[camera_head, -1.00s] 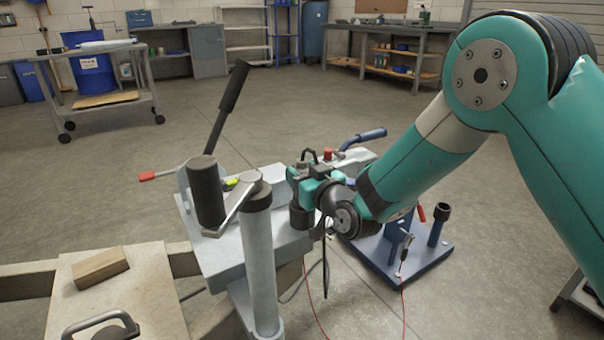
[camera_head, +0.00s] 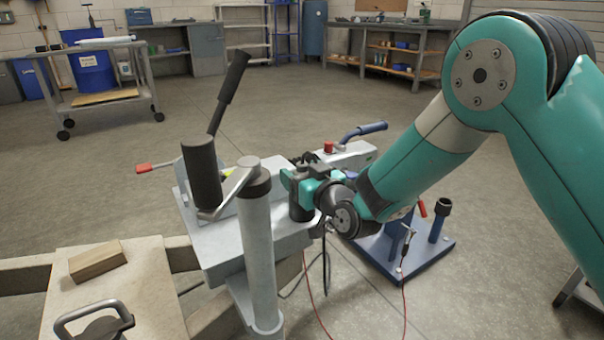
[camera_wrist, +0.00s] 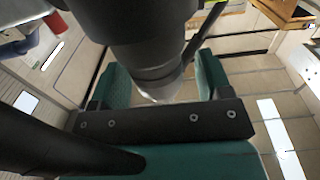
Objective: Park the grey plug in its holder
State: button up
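My gripper (camera_head: 305,186) is at the pale metal drawbar, just right of the upright post. In the wrist view, its two green fingers (camera_wrist: 160,72) stand on either side of a thick dark grey cylinder, which I take to be the grey plug (camera_wrist: 145,35). The fingers appear closed against it. In the head view, a dark cylinder (camera_head: 301,210) shows just below the fingers, low over the drawbar. A black cable (camera_head: 326,262) hangs beside it. I cannot make out the plug's holder; the gripper and arm cover that spot.
The upright post (camera_head: 257,250) and a black-gripped lever (camera_head: 203,175) stand close left of the gripper. Behind it are a red knob (camera_head: 328,148) and a blue handle (camera_head: 364,131). A blue stand (camera_head: 425,255) is at the right. A red wire (camera_head: 311,290) hangs in front.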

jog(key=b+v, duration=1.1)
jog(key=v, duration=0.6)
jog(key=shift+d, duration=0.2)
jog(key=shift+s, duration=0.15)
jog(key=s+a+r+n+g+p, duration=0.2)
jog(key=s+r+n+g+p, duration=0.1)
jog(key=s+r+g+p, duration=0.6)
jog(key=s+d+r+m+g+h+p, duration=0.1)
jog(key=s+d+r+g+h+p, duration=0.1)
jog(key=s+d+g+h+p, duration=0.3)
jog(key=s+d+r+m+g+p, duration=0.1)
jog(key=s+d+r+p, duration=0.2)
jog(key=s, duration=0.4)
notch_tip(320, 180, up, 37)
jog(key=d+p, duration=0.1)
jog(key=p, duration=3.6)
jog(key=shift+s+d+f+m+h, duration=0.25)
jog(key=shift+m+h, duration=0.15)
